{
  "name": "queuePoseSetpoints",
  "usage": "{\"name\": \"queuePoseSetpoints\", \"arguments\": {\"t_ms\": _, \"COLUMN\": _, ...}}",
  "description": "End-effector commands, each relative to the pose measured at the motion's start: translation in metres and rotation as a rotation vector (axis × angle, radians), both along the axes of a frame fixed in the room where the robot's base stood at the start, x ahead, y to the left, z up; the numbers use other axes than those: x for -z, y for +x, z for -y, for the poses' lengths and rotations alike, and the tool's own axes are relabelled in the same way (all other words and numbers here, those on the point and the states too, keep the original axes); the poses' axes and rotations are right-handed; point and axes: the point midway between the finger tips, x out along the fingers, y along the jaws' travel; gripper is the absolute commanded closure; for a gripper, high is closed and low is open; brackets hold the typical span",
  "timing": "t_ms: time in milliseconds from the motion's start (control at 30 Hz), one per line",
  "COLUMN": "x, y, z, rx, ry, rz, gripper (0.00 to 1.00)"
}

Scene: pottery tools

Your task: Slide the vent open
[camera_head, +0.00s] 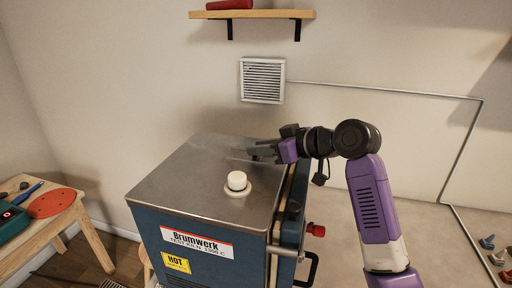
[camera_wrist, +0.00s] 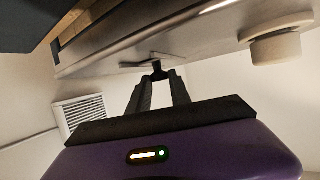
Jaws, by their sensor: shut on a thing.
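The kiln (camera_head: 190,170) has a flat metal top, which also shows in the wrist view (camera_wrist: 210,42). A thin metal vent slide (camera_wrist: 138,65) lies on that top, with a small dark knob (camera_wrist: 157,66) on it. My gripper (camera_head: 256,152) reaches in low over the far right part of the top. In the wrist view my gripper (camera_wrist: 157,77) has its fingertips closed on the dark knob. In the head view the fingers largely hide the slide and knob. I cannot tell how far the slide is open.
A white round plug (camera_head: 237,181) stands on the kiln top, nearer the front. A louvred wall grille (camera_head: 262,80) is behind, below a wooden shelf (camera_head: 252,14). A wooden table (camera_head: 40,225) with tools is at left. The kiln top's left part is clear.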

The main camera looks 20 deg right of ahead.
Motion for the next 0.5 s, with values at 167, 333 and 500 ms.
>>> {"name": "queuePoseSetpoints", "arguments": {"t_ms": 167, "x": 0.0, "y": -0.017, "z": 0.025, "rx": 0.003, "ry": 0.0, "rz": 0.001, "gripper": 1.0}}
{"name": "queuePoseSetpoints", "arguments": {"t_ms": 333, "x": 0.0, "y": -0.02, "z": 0.027, "rx": 0.001, "ry": 0.0, "rz": 0.0, "gripper": 1.0}}
{"name": "queuePoseSetpoints", "arguments": {"t_ms": 500, "x": 0.0, "y": -0.02, "z": 0.028, "rx": 0.002, "ry": 0.0, "rz": -0.001, "gripper": 0.66}}
